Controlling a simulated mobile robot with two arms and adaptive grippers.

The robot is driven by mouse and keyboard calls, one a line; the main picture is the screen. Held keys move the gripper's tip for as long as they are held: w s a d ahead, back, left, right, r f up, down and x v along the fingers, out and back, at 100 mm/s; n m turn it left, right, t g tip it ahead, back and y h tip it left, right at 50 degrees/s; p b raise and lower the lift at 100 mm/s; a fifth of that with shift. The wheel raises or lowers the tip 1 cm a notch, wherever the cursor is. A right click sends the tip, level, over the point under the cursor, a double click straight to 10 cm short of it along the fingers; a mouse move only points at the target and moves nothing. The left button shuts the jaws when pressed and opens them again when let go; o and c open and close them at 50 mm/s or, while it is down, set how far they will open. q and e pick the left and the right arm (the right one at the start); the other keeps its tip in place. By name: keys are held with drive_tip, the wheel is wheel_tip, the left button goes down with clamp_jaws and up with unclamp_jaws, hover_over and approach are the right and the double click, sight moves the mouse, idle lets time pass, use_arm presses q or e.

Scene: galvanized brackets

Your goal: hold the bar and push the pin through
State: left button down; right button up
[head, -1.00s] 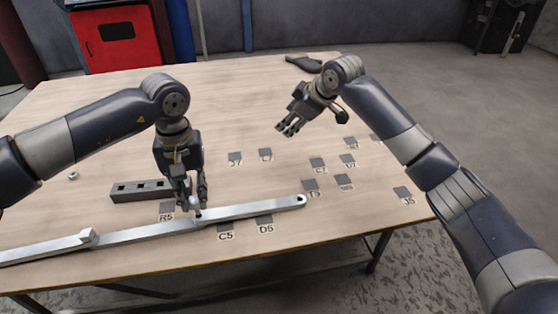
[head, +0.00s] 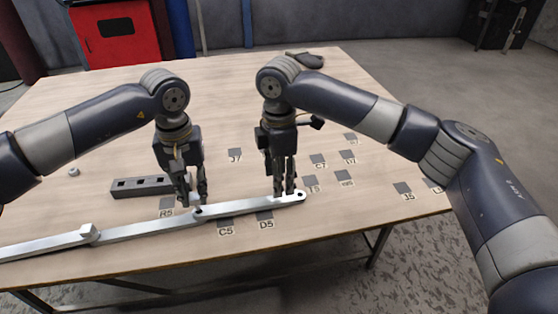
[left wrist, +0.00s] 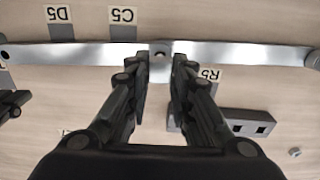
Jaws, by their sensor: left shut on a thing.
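A long silver bar (head: 240,208) lies across the front of the table, with a round hole at its right end. It meets a second bar length (head: 145,228) at a joint, which the left wrist view also shows (left wrist: 100,52). My left gripper (head: 195,203) is at this joint, shut on a small grey piece (left wrist: 160,74) that looks like the pin. The fingers partly hide it, so I cannot tell how deep it sits. My right gripper (head: 285,193) points down at the bar's right end, just beside the hole. Whether its fingers touch the bar is unclear.
A dark grey block with square holes (head: 150,186) lies behind the bar at left. A small nut (head: 73,171) lies farther left. Labelled grey squares (head: 265,216) mark the table. A dark tool (head: 305,60) lies at the far edge.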

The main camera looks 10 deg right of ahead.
sight(265, 202)
wheel_tip(265, 202, down, 7)
drive_tip(key=shift+r, duration=0.15)
clamp_jaws()
use_arm(q)
drive_tip(key=shift+r, duration=0.1)
drive_tip(key=shift+f, duration=1.75)
use_arm(e)
drive_tip(key=shift+r, duration=0.1)
idle(1.7)
use_arm(q)
drive_tip(key=c, duration=1.3)
unclamp_jaws()
drive_tip(key=shift+r, duration=0.15)
